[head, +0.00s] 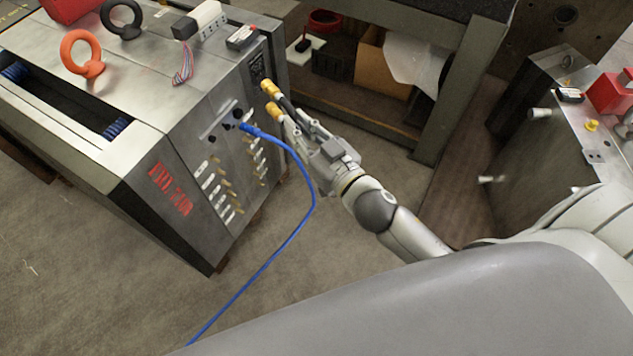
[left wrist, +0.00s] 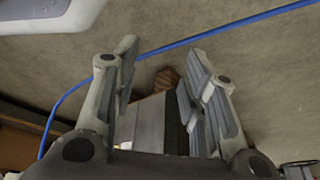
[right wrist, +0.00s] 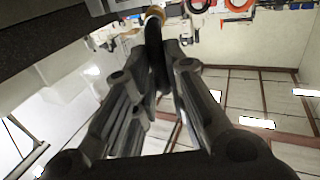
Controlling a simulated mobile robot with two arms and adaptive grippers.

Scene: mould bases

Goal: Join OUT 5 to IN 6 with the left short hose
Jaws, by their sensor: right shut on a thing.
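The mould base (head: 160,140) stands at the left in the head view, its side face carrying labelled brass nipples (head: 225,185). A short black hose (head: 286,106) with brass ends (head: 270,88) is at that face's far upper edge. I cannot tell whether its ends sit on ports, nor read the port labels. My right gripper (head: 297,122) is shut on this hose. In the right wrist view, the hose (right wrist: 154,45) runs up between the fingers (right wrist: 165,68) to a brass end (right wrist: 153,13). My left gripper (left wrist: 162,52) is open and empty, seen only in the left wrist view.
A blue hose (head: 312,200) runs from the mould face down to the floor, below my right gripper. Eyebolts (head: 82,52) stand on the mould's top. A shelf bench (head: 450,85) is behind; another block (head: 530,150) is at right. The floor between is clear.

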